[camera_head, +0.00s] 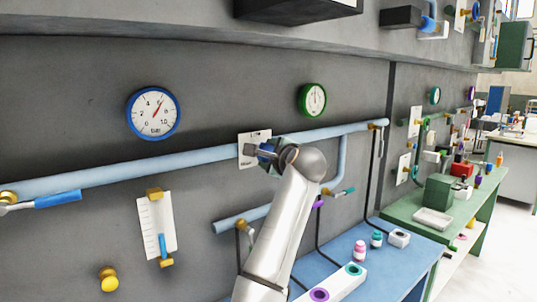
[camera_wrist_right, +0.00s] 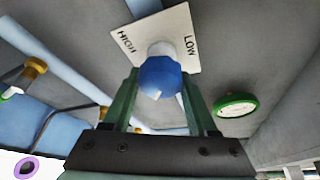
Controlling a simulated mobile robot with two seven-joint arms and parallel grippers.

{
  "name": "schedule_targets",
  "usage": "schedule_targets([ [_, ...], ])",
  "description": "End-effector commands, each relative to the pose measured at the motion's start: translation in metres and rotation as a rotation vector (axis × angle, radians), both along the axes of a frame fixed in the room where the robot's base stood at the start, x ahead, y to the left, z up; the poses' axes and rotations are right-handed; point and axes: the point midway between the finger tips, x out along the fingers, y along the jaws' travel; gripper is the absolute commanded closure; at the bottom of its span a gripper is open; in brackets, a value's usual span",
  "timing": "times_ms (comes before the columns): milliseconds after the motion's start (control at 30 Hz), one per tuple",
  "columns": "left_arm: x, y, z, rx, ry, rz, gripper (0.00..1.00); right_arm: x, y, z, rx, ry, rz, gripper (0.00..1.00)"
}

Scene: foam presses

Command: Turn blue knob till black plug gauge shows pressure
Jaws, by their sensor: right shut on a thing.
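The blue knob (camera_wrist_right: 160,76) sits on a white plate (camera_wrist_right: 177,37) marked HIGH and LOW in the right wrist view. My right gripper (camera_head: 266,152) is at that plate in the head view, shut on the knob, with a green finger on each side of it. My arm and hand mostly hide the knob in the head view. A blue-rimmed gauge (camera_head: 153,113) has its needle pointing up and right. A green-rimmed gauge (camera_head: 312,99) has a needle too small to read; it also shows in the wrist view (camera_wrist_right: 236,105). I cannot make out a black plug. My left gripper is not in view.
A light-blue pipe (camera_head: 130,174) runs along the wall behind the plate. A blue-handled lever (camera_head: 57,200), a sight tube panel (camera_head: 148,225) and a yellow knob (camera_head: 109,278) are at left. A blue bench (camera_head: 385,268) with small jars is at lower right.

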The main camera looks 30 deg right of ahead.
Motion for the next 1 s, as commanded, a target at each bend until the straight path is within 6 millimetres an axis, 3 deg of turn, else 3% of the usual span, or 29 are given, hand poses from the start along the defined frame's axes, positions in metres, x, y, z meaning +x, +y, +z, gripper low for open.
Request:
schedule_targets([
  [33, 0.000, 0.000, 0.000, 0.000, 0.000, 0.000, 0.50, 0.000, 0.000, -0.001, 0.002, 0.001, 0.002, 0.38],
  [267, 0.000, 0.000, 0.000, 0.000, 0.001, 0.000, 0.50, 0.000, 0.000, -0.001, 0.000, 0.001, 0.000, 0.12],
  [633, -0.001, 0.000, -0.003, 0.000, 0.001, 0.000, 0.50, -0.006, 0.002, 0.001, 0.000, -0.001, 0.000, 0.11],
  [767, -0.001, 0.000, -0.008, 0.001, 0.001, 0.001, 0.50, -0.022, 0.006, 0.003, -0.001, -0.004, -0.001, 0.11],
  [1000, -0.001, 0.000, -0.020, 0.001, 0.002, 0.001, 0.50, -0.069, 0.020, 0.011, 0.000, -0.006, 0.000, 0.11],
])
